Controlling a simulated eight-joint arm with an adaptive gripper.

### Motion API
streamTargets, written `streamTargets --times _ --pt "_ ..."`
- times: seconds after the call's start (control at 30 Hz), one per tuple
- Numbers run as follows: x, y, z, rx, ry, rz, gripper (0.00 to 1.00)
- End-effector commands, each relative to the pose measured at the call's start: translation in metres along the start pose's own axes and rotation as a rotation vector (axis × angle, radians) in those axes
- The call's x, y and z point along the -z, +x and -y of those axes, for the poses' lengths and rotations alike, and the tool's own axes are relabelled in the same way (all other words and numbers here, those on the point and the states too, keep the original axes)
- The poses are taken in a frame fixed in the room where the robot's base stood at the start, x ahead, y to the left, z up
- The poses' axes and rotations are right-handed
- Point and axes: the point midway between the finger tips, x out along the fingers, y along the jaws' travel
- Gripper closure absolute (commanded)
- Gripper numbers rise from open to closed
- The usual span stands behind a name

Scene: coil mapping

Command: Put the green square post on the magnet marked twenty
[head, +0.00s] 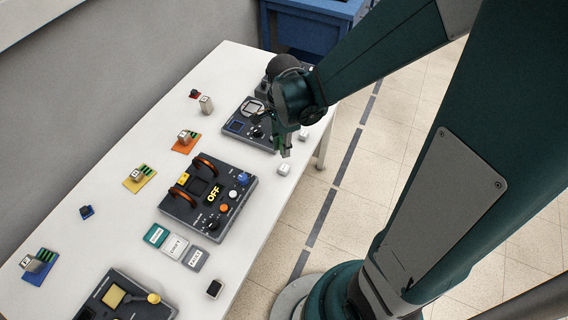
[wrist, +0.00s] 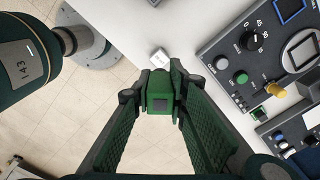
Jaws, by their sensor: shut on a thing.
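My gripper (head: 284,148) (wrist: 160,86) is shut on the green square post (wrist: 160,103), whose dark square end faces the wrist camera. In the head view the post is mostly hidden by the fingers. The gripper is over the table's right edge, beside the dark meter panel. A small pale cube (head: 284,169) with a mark on top lies on the table just past the fingertips; it also shows in the wrist view (wrist: 159,57). Another pale cube (head: 303,134) lies farther back. The marks are too small to read, so I cannot tell which is twenty.
The meter panel (head: 240,127) with dials stands left of the gripper. A console (head: 208,198) with orange arches and an OFF sign is nearer. Orange (head: 183,148), yellow (head: 131,184) and blue (head: 43,272) plates hold small blocks. The floor drops away at the right.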

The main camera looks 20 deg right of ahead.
Motion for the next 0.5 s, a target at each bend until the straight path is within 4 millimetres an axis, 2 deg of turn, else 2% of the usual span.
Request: streamTargets --times 0.3,0.5 --pt "0.000 0.036 0.000 0.000 0.000 0.000 0.97" --pt "0.000 0.047 0.000 0.000 0.000 0.000 0.97"
